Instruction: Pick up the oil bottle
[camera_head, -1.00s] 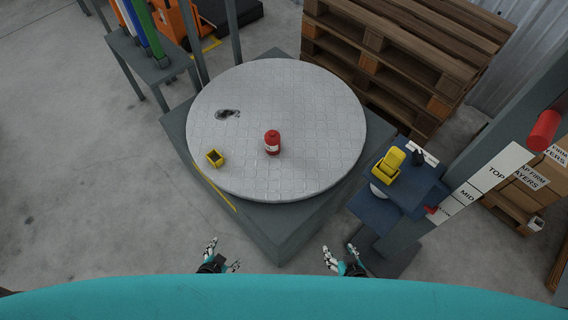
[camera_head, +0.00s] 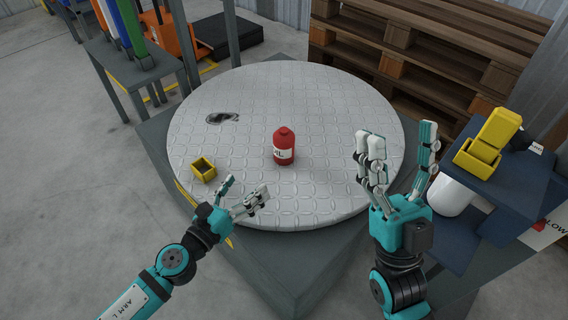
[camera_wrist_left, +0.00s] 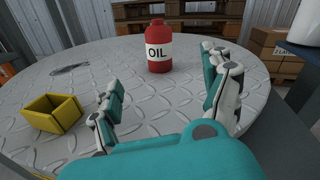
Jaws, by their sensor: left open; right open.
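The red oil bottle (camera_head: 284,147) with a white label stands upright near the middle of the round grey patterned table (camera_head: 330,90). In the left wrist view the oil bottle (camera_wrist_left: 158,47) stands beyond the open fingers, its label reading OIL. My left gripper (camera_head: 245,192) is open and empty at the table's front edge, short of the bottle and apart from it. Its fingers also show in the left wrist view (camera_wrist_left: 165,95). My right gripper (camera_head: 400,155) is open and empty, raised with fingers up, right of the bottle and not touching it.
A small yellow open bin (camera_head: 203,169) sits on the table left of the bottle. A dark patch (camera_head: 222,118) marks the far left surface. Yellow bins (camera_head: 486,150) stand on a blue stand at right. Wooden pallets (camera_head: 420,50) stand behind.

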